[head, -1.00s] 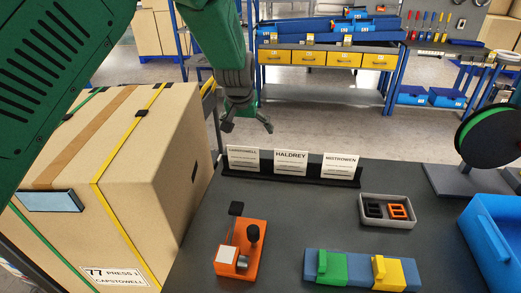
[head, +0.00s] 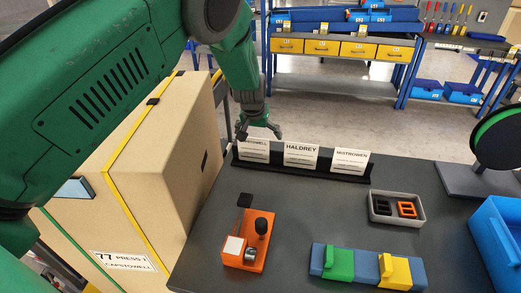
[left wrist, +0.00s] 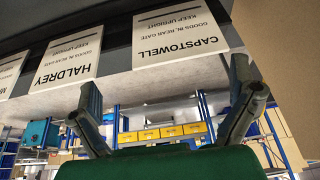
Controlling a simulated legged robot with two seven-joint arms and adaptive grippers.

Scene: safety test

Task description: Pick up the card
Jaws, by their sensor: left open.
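Three white cards stand in a black rack (head: 335,173) at the back of the dark table: CAPSTOWELL (head: 256,150), HALDREY (head: 300,156) and MISTROWEN (head: 350,161). My left gripper (head: 259,134) is open and empty, just above and in front of the top of the CAPSTOWELL card, partly covering it. In the left wrist view, the CAPSTOWELL card (left wrist: 180,37) shows upside down between and beyond the open fingers, with the HALDREY card (left wrist: 68,60) to its left. I cannot tell whether a finger touches the card. My right gripper is not in view.
A big strapped carton (head: 170,150) labelled 77 PRESS 1 CAPSTOWELL stands close left of the rack. On the table are an orange device (head: 250,250), a block with green and yellow clips (head: 365,268), a grey tray (head: 396,217), a blue bin (head: 500,235) and a reel (head: 500,140).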

